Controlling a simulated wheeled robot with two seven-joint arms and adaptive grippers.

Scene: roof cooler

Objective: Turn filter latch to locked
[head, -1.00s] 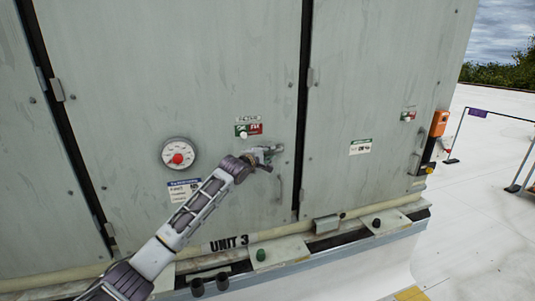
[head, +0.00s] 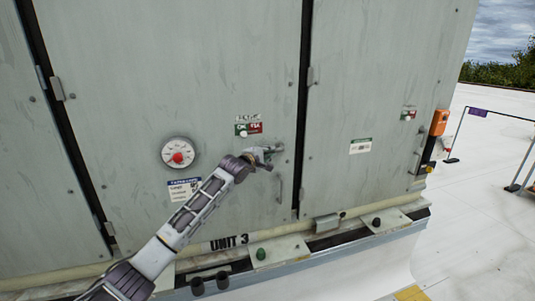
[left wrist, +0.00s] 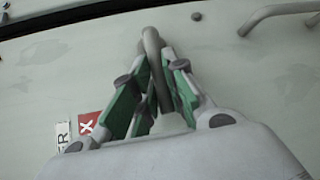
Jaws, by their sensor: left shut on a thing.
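The filter latch shows in the left wrist view as a grey, curved bar (left wrist: 151,42) standing out from the pale panel. My left gripper (left wrist: 156,75) is shut on this bar, with its green-padded fingers on both sides of it. In the head view my left gripper (head: 268,155) is at the panel, just below and right of the green and red filter label (head: 248,129); it hides most of the latch there. Parts of the label (left wrist: 90,123) show at the lower left in the wrist view. My right gripper is not in view.
A round dial with a red centre (head: 178,153) is left of the gripper. A vertical door handle (head: 279,189) is just below right; a dark door gap is farther right. A ledge (head: 280,249) with several knobs runs below. Open roof lies at the right.

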